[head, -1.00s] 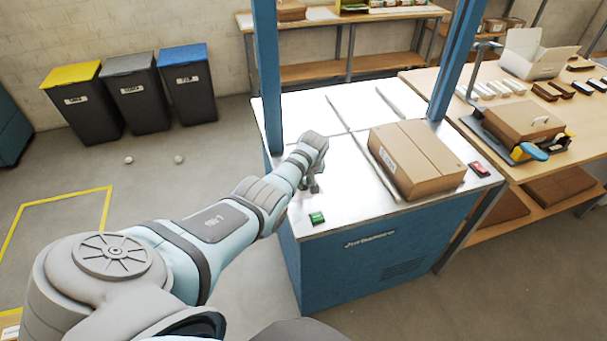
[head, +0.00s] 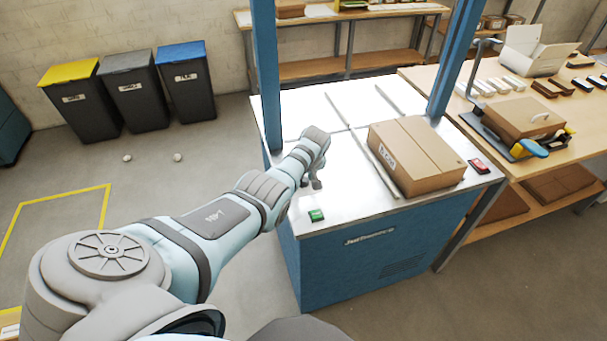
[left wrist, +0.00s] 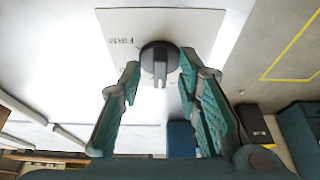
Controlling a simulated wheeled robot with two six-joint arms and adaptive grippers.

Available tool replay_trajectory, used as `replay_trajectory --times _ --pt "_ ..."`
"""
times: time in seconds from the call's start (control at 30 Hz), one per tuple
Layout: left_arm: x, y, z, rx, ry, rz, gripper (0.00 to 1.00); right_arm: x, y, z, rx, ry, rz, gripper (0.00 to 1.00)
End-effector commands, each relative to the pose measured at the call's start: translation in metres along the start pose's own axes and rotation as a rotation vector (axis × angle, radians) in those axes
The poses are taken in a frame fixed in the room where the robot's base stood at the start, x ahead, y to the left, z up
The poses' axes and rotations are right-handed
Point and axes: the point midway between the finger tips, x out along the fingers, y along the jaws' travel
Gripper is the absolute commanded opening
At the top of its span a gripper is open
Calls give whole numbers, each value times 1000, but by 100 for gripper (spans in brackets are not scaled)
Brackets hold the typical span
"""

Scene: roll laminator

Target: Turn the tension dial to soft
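The tension dial (left wrist: 158,58) is a dark round knob on a pale square plate (left wrist: 190,25) in the left wrist view. The plate has the word FIRM to the left of the knob. The knob's raised grip points toward the bottom of the picture. No soft mark can be made out. My left gripper (left wrist: 159,78) is open, with one green-padded finger on each side of the knob and gaps showing between. In the head view my left gripper (head: 313,184) is over the front left of the steel-topped machine, and the dial is hidden there. My right gripper is not in view.
On the machine's top (head: 350,205) are a green switch (head: 316,215), a cardboard box (head: 417,157) and a red switch (head: 480,166). Blue posts (head: 266,75) rise from the machine. A wooden workbench (head: 545,165) stands to the right, and bins (head: 135,90) stand back left.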

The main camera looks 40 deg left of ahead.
Motion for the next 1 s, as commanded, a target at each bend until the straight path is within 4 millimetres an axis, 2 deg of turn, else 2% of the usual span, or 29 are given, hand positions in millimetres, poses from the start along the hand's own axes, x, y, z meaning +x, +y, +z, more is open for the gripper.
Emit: replay_trajectory --times 0.17,0.27,0.37,0.6,0.7,0.8,1.0 --pt "-2 0 0 1 0 0 31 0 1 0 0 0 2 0" --pt "-10 1 -1 0 1 1 31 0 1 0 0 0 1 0" --pt "-26 1 0 0 2 3 31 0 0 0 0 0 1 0" --pt "-92 0 0 1 1 3 31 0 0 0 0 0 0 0" --pt "-110 1 -1 0 0 2 31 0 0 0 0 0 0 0" --pt "-118 0 0 0 -2 0 31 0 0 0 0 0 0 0" --pt "-119 0 0 0 -2 -1 31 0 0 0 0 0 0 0"
